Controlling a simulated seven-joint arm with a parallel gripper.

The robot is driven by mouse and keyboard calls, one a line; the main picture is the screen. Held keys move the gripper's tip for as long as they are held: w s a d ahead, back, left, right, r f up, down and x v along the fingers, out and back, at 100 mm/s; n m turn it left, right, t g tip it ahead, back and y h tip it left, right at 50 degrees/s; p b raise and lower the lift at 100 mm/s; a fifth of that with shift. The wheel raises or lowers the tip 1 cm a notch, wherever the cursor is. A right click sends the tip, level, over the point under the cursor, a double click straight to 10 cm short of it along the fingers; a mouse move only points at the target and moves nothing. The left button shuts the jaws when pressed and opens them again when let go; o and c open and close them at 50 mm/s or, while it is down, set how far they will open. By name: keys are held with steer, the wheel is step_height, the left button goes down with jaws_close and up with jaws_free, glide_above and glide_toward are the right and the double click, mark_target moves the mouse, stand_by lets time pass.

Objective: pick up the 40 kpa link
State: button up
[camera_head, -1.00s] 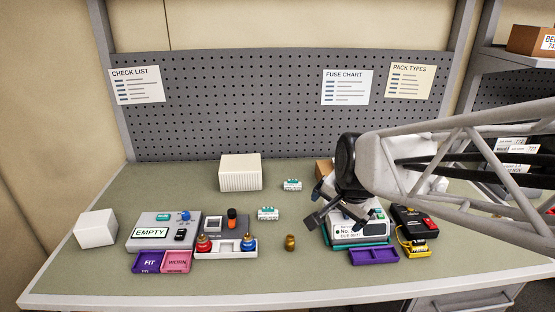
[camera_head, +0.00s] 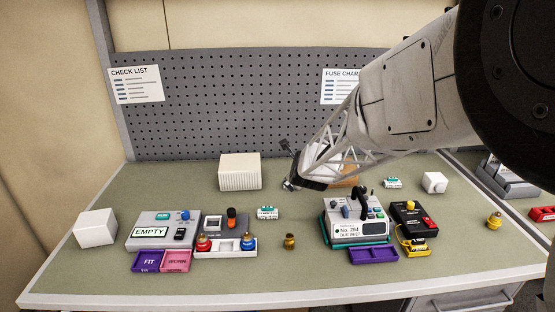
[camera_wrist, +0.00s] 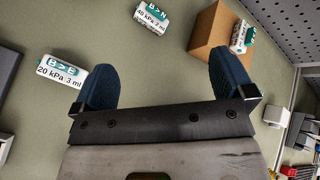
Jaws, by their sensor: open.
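The 40 kPa link (camera_wrist: 151,17) is a small white block with a teal top marked B>N, lying on the bench at the top of the wrist view. My gripper (camera_wrist: 165,78) is open and empty, its two blue-grey fingers wide apart. The link lies beyond the fingertips, between their lines, and apart from them. In the head view my gripper (camera_head: 288,165) is over the back middle of the bench and mostly hides this link. A similar 20 kPa link (camera_wrist: 62,71), marked B>E, lies by the left finger. It appears to be the front link (camera_head: 268,213) in the head view.
A brown box (camera_wrist: 212,38) stands near the right finger, with a third link (camera_wrist: 241,37) at its far side. A white vented box (camera_head: 240,172) stands left of my gripper. Pumps, trays and a brass piece (camera_head: 290,242) occupy the front. The pegboard (camera_head: 220,100) bounds the back.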

steer(key=w+f+m, duration=0.2)
steer(key=f+m, duration=0.1)
steer(key=w+f+m+t+h, duration=0.1)
steer(key=w+f+m, duration=0.2)
steer(key=w+f+m+t, duration=0.1)
steer(key=w+f+m, duration=0.1)
steer(key=w+f, duration=0.1)
steer(key=shift+a+m+h, duration=0.3)
steer(key=shift+a+m, duration=0.1)
steer(key=shift+w+f+m+t, duration=0.3)
steer(key=shift+w+f+m, duration=0.1)
steer(key=shift+m, duration=0.1)
steer(key=shift+x, duration=1.25)
steer(key=shift+w+f, duration=0.1)
steer(key=shift+x, duration=2.45)
steer(key=shift+d, duration=0.1)
steer(key=c, duration=1)
